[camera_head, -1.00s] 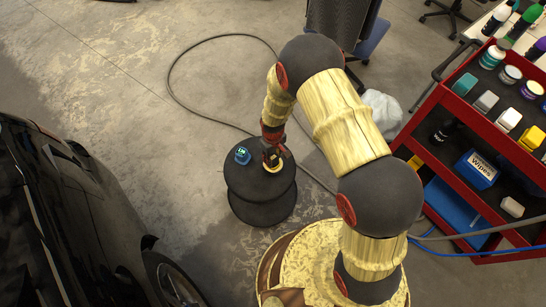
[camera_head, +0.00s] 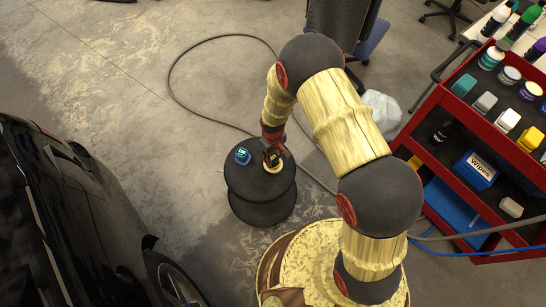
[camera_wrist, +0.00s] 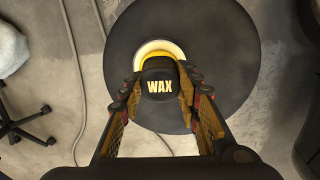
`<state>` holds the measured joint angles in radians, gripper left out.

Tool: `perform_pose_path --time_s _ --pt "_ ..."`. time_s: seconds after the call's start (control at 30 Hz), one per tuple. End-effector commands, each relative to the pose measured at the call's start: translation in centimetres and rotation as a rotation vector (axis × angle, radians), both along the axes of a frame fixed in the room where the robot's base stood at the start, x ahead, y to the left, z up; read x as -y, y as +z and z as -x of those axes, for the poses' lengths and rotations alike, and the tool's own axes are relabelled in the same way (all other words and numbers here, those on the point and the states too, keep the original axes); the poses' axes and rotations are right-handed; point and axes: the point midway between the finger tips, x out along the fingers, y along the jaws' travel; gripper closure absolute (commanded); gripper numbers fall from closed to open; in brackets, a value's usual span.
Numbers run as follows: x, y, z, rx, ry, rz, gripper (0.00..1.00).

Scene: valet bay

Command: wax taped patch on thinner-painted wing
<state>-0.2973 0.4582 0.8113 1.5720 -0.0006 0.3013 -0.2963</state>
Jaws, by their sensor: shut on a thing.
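My gripper (camera_wrist: 159,98) is shut on a black-topped piece marked WAX (camera_wrist: 159,86), which shows between its fingers in the wrist view. A yellow and white round rim (camera_wrist: 160,46) shows just beyond that piece, over the round black stool top (camera_wrist: 125,40). In the head view my gripper (camera_head: 272,157) points down at the black stool (camera_head: 245,185). A small teal and blue device (camera_head: 242,155) with a lit display sits on the stool, left of my gripper. A dark car (camera_head: 60,220) stands at the left; I cannot make out a taped patch on it.
A red cart (camera_head: 440,165) at the right holds several bottles, jars and blocks, with a blue wipes box (camera_head: 475,170) on a lower shelf. A cable (camera_head: 185,98) loops over the floor. Open floor lies between car and stool.

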Motion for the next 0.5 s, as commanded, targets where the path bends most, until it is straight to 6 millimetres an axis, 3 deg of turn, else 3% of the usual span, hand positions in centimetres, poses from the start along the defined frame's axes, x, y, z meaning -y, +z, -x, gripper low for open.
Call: perform_pose_path --time_s 0.5 --pt "0.0 4.2 -0.1 0.001 0.0 -0.001 0.92"
